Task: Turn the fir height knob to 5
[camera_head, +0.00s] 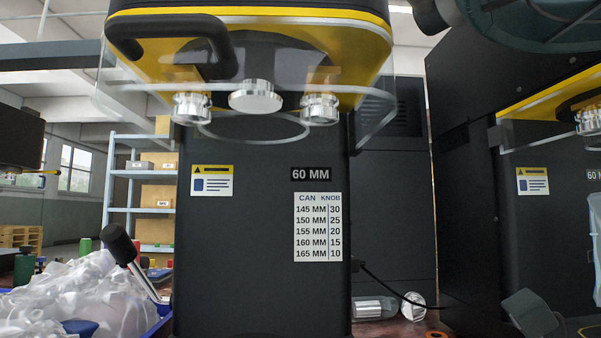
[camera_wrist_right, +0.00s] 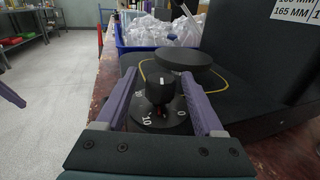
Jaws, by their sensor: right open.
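The black height knob (camera_wrist_right: 159,92) stands on a round black dial (camera_wrist_right: 163,124) in the right wrist view. A short white mark shows on the knob's top. White figures reading 10 and 0 show on the near side of the dial; the rest of the scale is hidden or too small to read. My right gripper (camera_wrist_right: 160,78) is open, with its two purple-grey fingers on either side of the knob and a visible gap to each. I cannot tell which figure the knob points at. The knob is not visible in the head view, and my left gripper is in neither view.
The black seamer (camera_head: 262,250) bears a 60 MM plate (camera_head: 311,174) and a can-to-knob chart (camera_head: 318,227). A round black plate (camera_wrist_right: 178,57) lies just beyond the knob. A blue crate (camera_wrist_right: 127,48) of clear bags stands behind; a black-tipped lever (camera_head: 121,243) shows at left.

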